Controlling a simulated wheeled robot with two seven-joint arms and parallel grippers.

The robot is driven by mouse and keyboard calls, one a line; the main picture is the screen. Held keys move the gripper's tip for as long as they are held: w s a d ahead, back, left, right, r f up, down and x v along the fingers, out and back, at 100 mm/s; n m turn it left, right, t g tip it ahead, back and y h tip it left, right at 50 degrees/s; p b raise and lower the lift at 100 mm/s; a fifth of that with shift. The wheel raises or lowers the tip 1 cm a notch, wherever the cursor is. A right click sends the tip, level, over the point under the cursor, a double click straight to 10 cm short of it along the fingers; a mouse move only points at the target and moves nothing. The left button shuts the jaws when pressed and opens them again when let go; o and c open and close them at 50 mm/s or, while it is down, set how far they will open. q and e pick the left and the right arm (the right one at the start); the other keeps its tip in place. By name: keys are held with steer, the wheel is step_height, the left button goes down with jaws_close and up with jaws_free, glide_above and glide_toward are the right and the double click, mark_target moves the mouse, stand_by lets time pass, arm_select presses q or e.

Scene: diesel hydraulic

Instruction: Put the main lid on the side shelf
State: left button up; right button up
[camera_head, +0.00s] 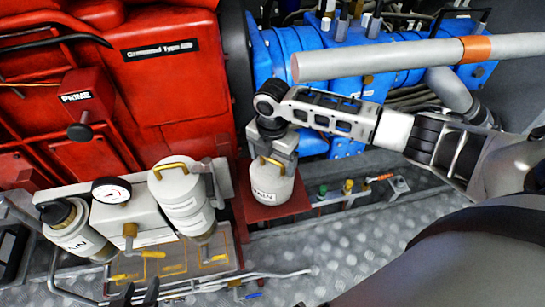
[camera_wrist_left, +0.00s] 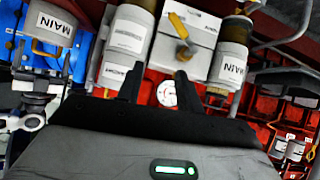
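A white cylindrical lid (camera_head: 266,184) marked MAIN, with a yellow handle on top, stands upright on the small dark red side shelf (camera_head: 292,208). It also shows at the upper left of the left wrist view (camera_wrist_left: 47,30). My right gripper (camera_head: 273,152) is directly above it, at the handle; whether its fingers are closed on the handle is hidden. My left gripper (camera_head: 135,297) is at the bottom edge of the head view, well left of the lid. Its fingers (camera_wrist_left: 158,82) are apart with nothing between them.
A white housing (camera_head: 78,238) marked MAIN with a dark, uncovered-looking top stands at the left. Beside it are a pressure gauge (camera_head: 111,191) and another white canister (camera_head: 182,200) with a yellow handle. Red engine panels (camera_head: 165,75) and blue machinery (camera_head: 300,50) stand behind. Grey patterned floor lies in front.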

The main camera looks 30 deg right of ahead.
steer(key=shift+r, duration=0.1)
step_height(320, 180, up, 12)
steer(key=p, duration=0.1)
steer(key=s+a+f+m+t+y, duration=0.5)
steer(key=a+f+m, duration=0.3)
steer(key=a+f, duration=0.4)
steer(key=s+d+m+t+h, duration=0.1)
steer(key=s+d+m+t, duration=0.3)
steer(key=s+m, duration=0.6)
steer(key=m+t, duration=0.1)
steer(key=m, duration=0.2)
steer(key=shift+s+f+t+h, duration=0.25)
steer(key=shift+s+t+h, duration=0.05)
steer(key=shift+s+h, duration=0.1)
